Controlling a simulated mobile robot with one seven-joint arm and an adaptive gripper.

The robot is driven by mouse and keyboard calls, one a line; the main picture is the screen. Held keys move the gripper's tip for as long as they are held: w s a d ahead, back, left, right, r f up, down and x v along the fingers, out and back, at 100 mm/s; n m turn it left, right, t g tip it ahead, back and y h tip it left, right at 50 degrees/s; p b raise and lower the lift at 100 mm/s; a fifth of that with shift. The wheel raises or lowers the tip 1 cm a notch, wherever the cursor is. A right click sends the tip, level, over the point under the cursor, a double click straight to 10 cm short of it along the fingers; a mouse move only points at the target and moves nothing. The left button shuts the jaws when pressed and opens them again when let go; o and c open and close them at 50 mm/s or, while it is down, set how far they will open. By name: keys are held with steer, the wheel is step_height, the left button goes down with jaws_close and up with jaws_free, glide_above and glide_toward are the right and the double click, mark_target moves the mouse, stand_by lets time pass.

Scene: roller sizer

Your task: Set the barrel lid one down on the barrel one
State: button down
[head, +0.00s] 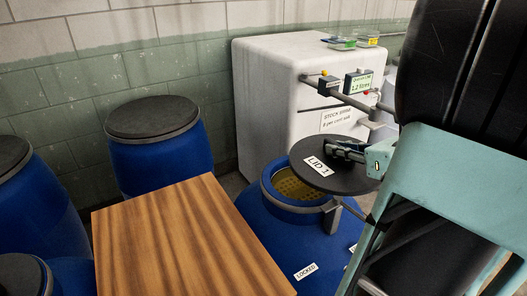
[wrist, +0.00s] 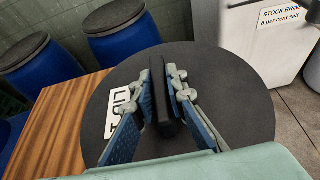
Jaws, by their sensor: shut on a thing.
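The barrel lid one is a dark round disc (head: 347,183) with a white "LID 1" label and a raised bar handle. My gripper (head: 345,150) is shut on that bar; in the wrist view the fingers (wrist: 163,85) clasp it from both sides over the lid's dark face (wrist: 240,105). Barrel one (head: 268,235) is the blue barrel below, with its mouth partly showing and a yellowish perforated inside. In the head view the lid covers the right and rear part of the mouth and appears raised above it. The lid hides the barrel in the wrist view.
A wooden tabletop (head: 180,245) stands close left of the barrel. Blue barrels with dark lids (head: 160,155) stand behind and left of it. A white cabinet (head: 270,100) with a small display (head: 358,82) and pipes stands behind. A "LOCKED" label (head: 306,271) is on the barrel.

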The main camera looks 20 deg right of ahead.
mark_target(320, 146)
steer(key=x, duration=0.7)
steer(key=shift+w+f+b, duration=0.1)
steer(key=shift+f+b, duration=0.05)
steer(key=shift+b, duration=0.2)
steer(key=w+f, duration=0.2)
steer(key=f, duration=0.1)
steer(key=w+f+b, duration=0.1)
steer(key=w+f, duration=0.1)
steer(key=f, duration=0.1)
steer(key=w+f+b, duration=0.1)
steer(key=w+f, duration=0.1)
steer(key=f, duration=0.1)
steer(key=shift+a, duration=0.2)
steer(key=shift+f, duration=0.1)
steer(key=shift+f+b, duration=0.6)
steer(key=shift+b, duration=0.05)
